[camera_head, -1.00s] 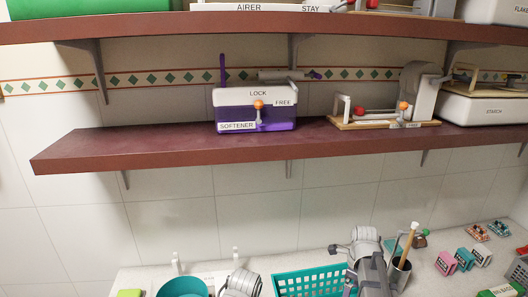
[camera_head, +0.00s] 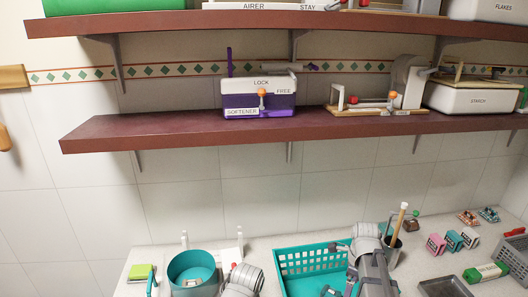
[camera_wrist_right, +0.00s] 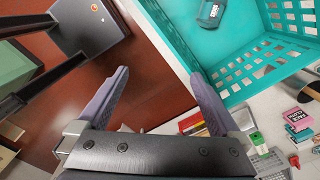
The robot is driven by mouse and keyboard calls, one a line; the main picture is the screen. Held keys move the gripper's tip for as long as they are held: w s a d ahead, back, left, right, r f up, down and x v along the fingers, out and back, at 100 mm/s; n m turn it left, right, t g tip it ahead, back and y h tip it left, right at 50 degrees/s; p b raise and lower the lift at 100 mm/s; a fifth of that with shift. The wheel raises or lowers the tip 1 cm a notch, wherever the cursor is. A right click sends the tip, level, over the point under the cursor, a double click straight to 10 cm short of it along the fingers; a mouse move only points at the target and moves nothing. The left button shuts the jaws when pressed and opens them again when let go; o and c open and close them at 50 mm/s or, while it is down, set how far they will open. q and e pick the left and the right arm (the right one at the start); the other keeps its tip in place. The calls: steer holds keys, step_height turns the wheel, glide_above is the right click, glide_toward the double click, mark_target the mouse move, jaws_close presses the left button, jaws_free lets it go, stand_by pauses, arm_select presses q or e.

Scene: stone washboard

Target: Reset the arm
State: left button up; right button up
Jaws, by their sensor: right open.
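In the right wrist view my right gripper (camera_wrist_right: 158,73) is open, with nothing between its two grey fingers. It is over a dark red-brown floor, beside the teal basket (camera_wrist_right: 225,60). In the head view parts of my left arm (camera_head: 242,280) and my right arm (camera_head: 372,272) show at the lower edge. The right arm is in front of the teal basket (camera_head: 310,262). My left gripper does not show, and the right gripper's fingers cannot be made out in the head view.
A teal tub (camera_head: 192,265) stands left on the counter. A cup with a stick (camera_head: 393,245), small boxes (camera_head: 453,243) and a grey tray (camera_head: 443,287) are at right. Above is a brown shelf (camera_head: 180,128) with a purple softener box (camera_head: 258,100) and a starch box (camera_head: 478,98).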

steer(key=s+a+n, duration=0.4)
steer(key=a+n, duration=0.1)
steer(key=n, duration=0.7)
steer(key=s+a+n, duration=0.4)
steer(key=a+n, duration=0.1)
steer(key=n, duration=0.7)
arm_select(q)
step_height(320, 180, down, 21)
steer(key=b, duration=2)
steer(key=shift+w+r, duration=0.2)
steer(key=shift+w, duration=0.1)
arm_select(e)
steer(key=s+a+f+n, duration=0.1)
steer(key=s+a+f, duration=0.1)
steer(key=f, duration=0.4)
steer(key=s+a+f+n, duration=0.2)
steer(key=a+f, duration=0.3)
steer(key=f, duration=0.2)
steer(key=s+a+f+n+h, duration=0.1)
steer(key=s+a+f, duration=0.1)
steer(key=a+f, duration=0.2)
step_height(320, 180, down, 4)
steer(key=shift+a+r+n, duration=0.15)
steer(key=shift+r+n, duration=0.1)
steer(key=shift+n, duration=0.05)
